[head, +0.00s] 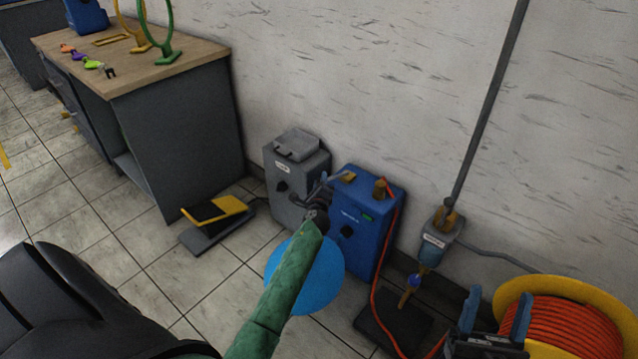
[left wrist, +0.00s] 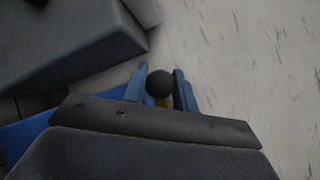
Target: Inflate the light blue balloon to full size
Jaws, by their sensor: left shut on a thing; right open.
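The light blue balloon (head: 330,278) shows in the head view as a rounded disc in front of the blue machine (head: 362,212). A long green shape crosses in front of its left side. My left gripper (head: 322,198) is small and mostly hidden, close to the front of the machines. In the left wrist view its blue fingers (left wrist: 160,82) are shut around a dark round knob (left wrist: 158,85) with a tan part below it. I cannot tell what the knob belongs to. The balloon's neck is hidden. My right gripper (head: 494,318) is open at the lower right, apart from the balloon.
A grey box machine (head: 288,185) stands beside the blue one. A yellow-topped foot pedal (head: 217,215) lies on the floor. A yellow reel of orange hose (head: 570,330) is at the lower right. A workbench (head: 160,60) stands at the upper left. Tiled floor is clear between bench and pedal.

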